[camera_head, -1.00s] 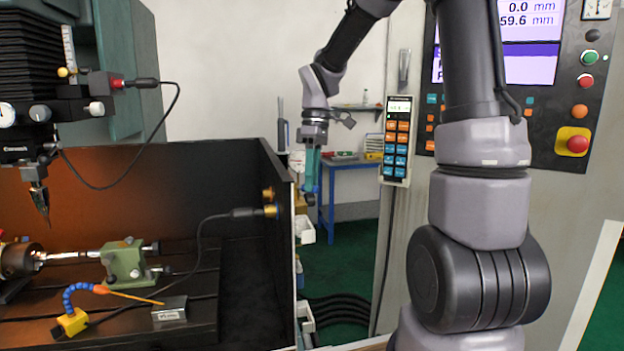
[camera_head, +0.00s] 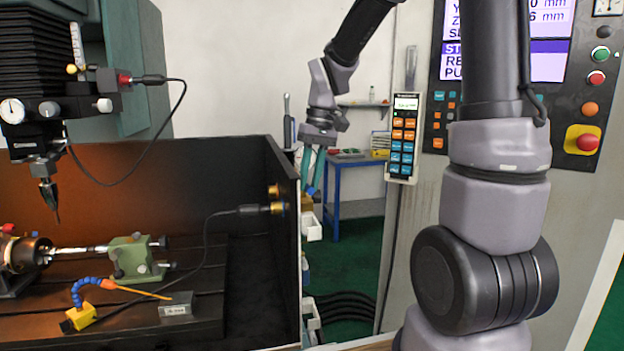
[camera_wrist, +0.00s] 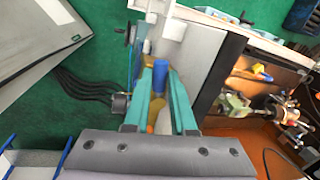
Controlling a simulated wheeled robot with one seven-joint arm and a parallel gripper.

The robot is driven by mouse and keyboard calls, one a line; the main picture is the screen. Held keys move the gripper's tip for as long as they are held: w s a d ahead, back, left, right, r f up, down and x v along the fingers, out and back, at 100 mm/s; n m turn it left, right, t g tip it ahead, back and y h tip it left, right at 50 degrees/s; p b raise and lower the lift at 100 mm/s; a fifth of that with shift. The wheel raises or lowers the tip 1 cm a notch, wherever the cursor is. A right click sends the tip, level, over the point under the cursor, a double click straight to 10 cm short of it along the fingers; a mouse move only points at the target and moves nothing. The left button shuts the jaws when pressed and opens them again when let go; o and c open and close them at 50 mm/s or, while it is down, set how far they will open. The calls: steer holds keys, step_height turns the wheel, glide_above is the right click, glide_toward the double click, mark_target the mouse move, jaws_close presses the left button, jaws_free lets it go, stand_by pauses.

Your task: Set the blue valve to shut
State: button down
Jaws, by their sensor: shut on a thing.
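My gripper (camera_head: 313,190) hangs, tilted, just right of the machine enclosure's side wall in the head view. Its teal fingers are close together. In the wrist view my gripper (camera_wrist: 160,80) has its fingers on either side of a small blue cylindrical part (camera_wrist: 158,71), which I take to be the blue valve's handle. The jaws are shut on it. Something yellowish shows between the fingers closer to the palm. The valve's body and its setting marks cannot be made out. In the head view only a dark blue patch shows at the fingertips.
The enclosure wall (camera_head: 290,235) stands close left of my gripper. A keypad pendant (camera_head: 403,137) and the control panel (camera_head: 590,110) are on the right. A blue-legged table (camera_head: 350,163) stands behind. A blue hose (camera_head: 78,294) on a yellow base lies inside the enclosure.

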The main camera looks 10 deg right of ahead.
steer(key=shift+a+m, duration=0.1)
steer(key=shift+m, duration=0.2)
steer(key=c, duration=0.8)
jaws_free()
steer(key=shift+o, duration=0.2)
